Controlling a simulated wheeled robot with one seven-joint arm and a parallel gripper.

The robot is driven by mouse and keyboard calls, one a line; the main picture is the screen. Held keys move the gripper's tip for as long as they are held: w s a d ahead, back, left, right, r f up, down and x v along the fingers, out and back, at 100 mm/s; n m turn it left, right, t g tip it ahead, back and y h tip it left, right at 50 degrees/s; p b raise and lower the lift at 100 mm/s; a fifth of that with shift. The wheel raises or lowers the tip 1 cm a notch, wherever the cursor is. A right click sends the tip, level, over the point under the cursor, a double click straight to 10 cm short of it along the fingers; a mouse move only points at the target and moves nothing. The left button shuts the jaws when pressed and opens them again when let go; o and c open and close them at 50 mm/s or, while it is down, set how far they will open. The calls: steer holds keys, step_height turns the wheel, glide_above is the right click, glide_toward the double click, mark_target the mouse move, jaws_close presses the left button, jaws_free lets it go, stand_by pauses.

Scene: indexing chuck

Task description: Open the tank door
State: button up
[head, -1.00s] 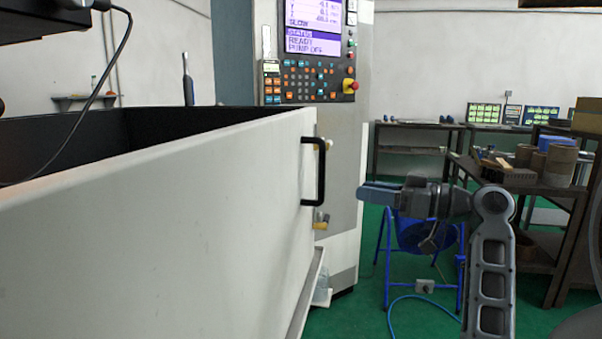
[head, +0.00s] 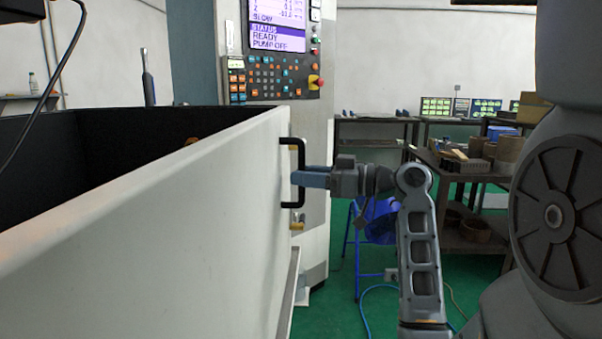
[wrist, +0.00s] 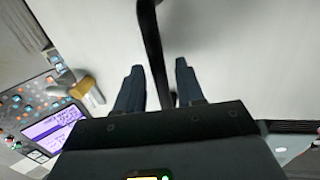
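The tank door is the white panel (head: 150,215) filling the left of the head view. A black bar handle (head: 300,172) stands upright near its right edge. My gripper (head: 303,178) reaches in from the right, its blue fingertips at the handle's height and overlapping it in the head view. In the wrist view the handle (wrist: 152,45) runs between the two spread fingers (wrist: 157,85), with space on both sides. The fingers are open and do not grip it. A brass-coloured latch piece (wrist: 88,91) shows beside the door edge in the wrist view.
A machine control panel (head: 280,60) stands behind the door edge. A blue stand (head: 365,225) is on the green floor behind my arm, with a blue hose (head: 365,310) nearby. A dark bench (head: 480,170) with boxes is at the right.

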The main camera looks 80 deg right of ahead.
steer(key=shift+w, duration=0.65)
jaws_close()
